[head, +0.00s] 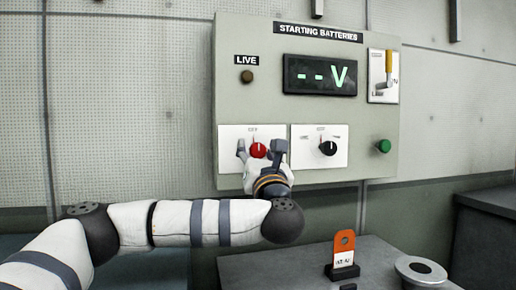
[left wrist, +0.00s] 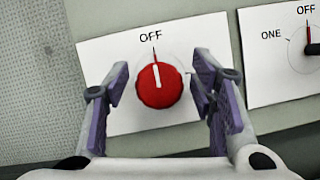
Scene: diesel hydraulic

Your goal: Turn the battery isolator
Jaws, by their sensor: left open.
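The battery isolator is a red round knob (head: 258,150) on a white plate low on the left of the grey panel. In the left wrist view the knob (left wrist: 158,88) has a white mark pointing up to the word OFF. My left gripper (head: 261,154) is in front of it, with one finger on each side. In the left wrist view the open fingers (left wrist: 163,92) stand either side of the knob with a visible gap at each. My right gripper is in neither view.
A black knob (head: 328,148) sits on the neighbouring plate, close to my gripper's right. A green button (head: 383,146), a yellow-handled switch (head: 388,66), a dark LIVE lamp (head: 247,76) and a display (head: 320,75) reading "--V" are also on the panel. An orange tag (head: 344,241) stands on the bench below.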

